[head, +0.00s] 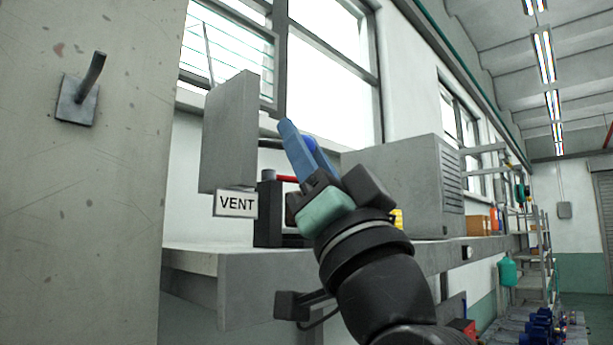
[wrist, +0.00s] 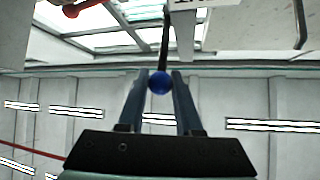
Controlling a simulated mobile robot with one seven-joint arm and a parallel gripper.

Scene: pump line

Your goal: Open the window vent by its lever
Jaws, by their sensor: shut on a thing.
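My gripper (head: 287,128) has blue fingers and points up and left in the head view. In the wrist view my gripper (wrist: 160,76) is closed around the blue ball knob (wrist: 160,83) at the end of the dark lever (wrist: 165,42). In the head view the knob (head: 310,144) shows partly behind a finger, and a short piece of the lever (head: 270,143) runs to a grey box (head: 230,130). A "VENT" sign (head: 236,204) hangs under this box. The slatted window vent (head: 228,48) is above, with a thin rod (head: 208,55) rising to it; its slat angle is unclear.
A red handle (head: 287,179) on a dark block stands just below my fingers; red also shows in the wrist view (wrist: 72,9). A large grey louvred cabinet (head: 405,185) is on the shelf (head: 235,262) at right. A concrete pillar (head: 85,200) with a hook fills the left.

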